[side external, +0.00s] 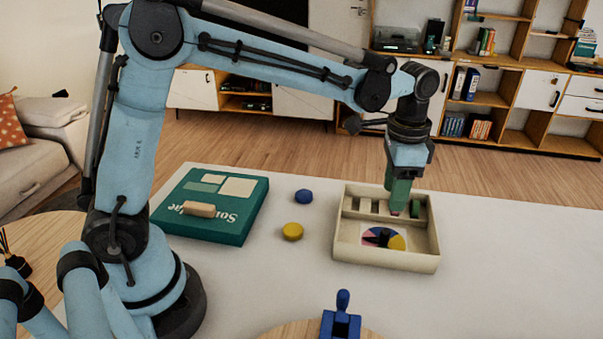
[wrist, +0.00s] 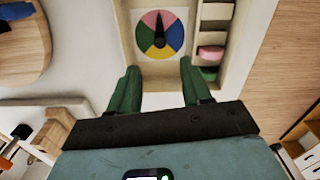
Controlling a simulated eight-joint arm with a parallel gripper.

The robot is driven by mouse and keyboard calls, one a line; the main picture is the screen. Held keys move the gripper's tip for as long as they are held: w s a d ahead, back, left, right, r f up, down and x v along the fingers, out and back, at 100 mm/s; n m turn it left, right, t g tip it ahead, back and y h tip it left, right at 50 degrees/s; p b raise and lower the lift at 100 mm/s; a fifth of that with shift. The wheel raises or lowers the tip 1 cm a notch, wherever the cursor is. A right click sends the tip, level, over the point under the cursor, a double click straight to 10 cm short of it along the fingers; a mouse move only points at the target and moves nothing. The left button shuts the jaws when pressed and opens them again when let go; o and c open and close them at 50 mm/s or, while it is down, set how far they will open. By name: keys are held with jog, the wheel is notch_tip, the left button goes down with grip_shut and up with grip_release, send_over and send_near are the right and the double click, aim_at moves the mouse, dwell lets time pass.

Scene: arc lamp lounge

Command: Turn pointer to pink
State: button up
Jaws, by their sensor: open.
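A round dial (side external: 397,243) with coloured wedges, pink and yellow among them, lies flat in the larger part of a cream tray (side external: 428,263). A black pointer (side external: 383,238) stands on the dial. My gripper (side external: 397,207) points down over the tray's back part, behind the dial. In the wrist view its green fingers (wrist: 161,88) are apart with nothing between them.
Narrow compartments along one tray side hold a pink block (wrist: 211,52) and a green block (wrist: 209,73). Left of the tray are a yellow disc (side external: 292,231), a blue disc (side external: 303,196) and a teal box (side external: 250,205) with a tan piece (side external: 198,209). A blue object (side external: 341,322) stands in front.

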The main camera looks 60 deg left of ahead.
jog(key=shift+r, duration=0.85)
jog(key=s+a+n+t, duration=0.7)
jog(key=s+a, duration=0.2)
jog(key=s, duration=0.5)
jog(key=shift+a, duration=0.2)
